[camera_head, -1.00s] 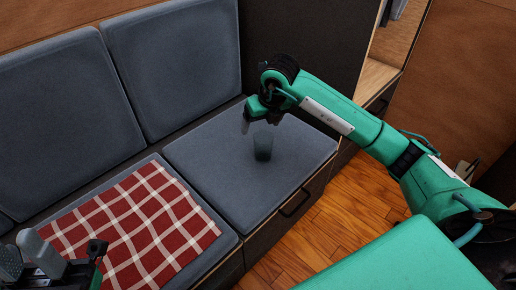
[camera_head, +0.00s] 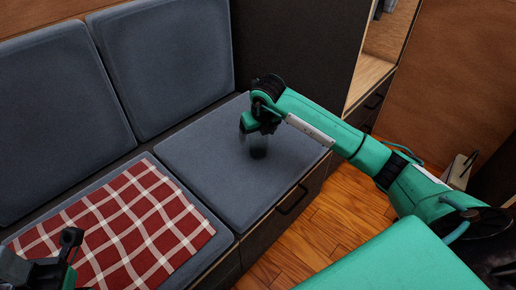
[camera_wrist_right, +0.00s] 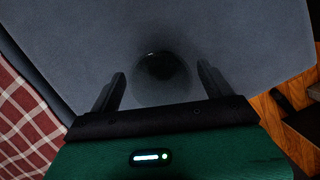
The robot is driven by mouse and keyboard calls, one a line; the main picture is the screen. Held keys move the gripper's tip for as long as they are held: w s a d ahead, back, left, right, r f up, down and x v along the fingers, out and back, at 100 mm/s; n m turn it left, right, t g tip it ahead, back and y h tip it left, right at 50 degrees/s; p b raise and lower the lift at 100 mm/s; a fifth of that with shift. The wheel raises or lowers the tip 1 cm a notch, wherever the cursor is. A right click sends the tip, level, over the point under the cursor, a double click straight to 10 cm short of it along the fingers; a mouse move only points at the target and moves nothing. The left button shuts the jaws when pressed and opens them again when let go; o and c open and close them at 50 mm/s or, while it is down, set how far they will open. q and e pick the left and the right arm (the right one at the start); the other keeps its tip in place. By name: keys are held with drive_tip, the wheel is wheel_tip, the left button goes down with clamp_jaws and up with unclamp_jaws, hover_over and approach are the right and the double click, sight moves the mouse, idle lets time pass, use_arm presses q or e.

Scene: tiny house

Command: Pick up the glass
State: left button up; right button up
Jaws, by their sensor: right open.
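The glass (camera_head: 258,152) is dark and see-through and stands on the right grey seat cushion (camera_head: 205,170). Its upper part is partly hidden by my right gripper (camera_head: 258,138) in the head view. In the right wrist view the glass (camera_wrist_right: 162,78) shows from above, with its round rim between and slightly beyond the two fingers of the open right gripper (camera_wrist_right: 160,88). I cannot tell whether a finger touches it. My left gripper (camera_head: 68,255) is at the lower left, over the checked cloth's near edge; its jaws are not clear.
A red and white checked cloth (camera_head: 130,225) lies on the left seat cushion. Grey back cushions (camera_head: 165,60) stand behind the seats. A dark panel (camera_head: 300,50) rises behind my right arm. Wooden floor (camera_head: 320,225) lies in front of the bench.

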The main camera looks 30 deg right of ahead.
drive_tip(key=x, duration=0.3)
drive_tip(key=shift+b, duration=0.3)
drive_tip(key=shift+s+r, duration=0.1)
drive_tip(key=shift+r, duration=0.05)
drive_tip(key=c, duration=1.2)
drive_tip(key=shift+o, duration=0.2)
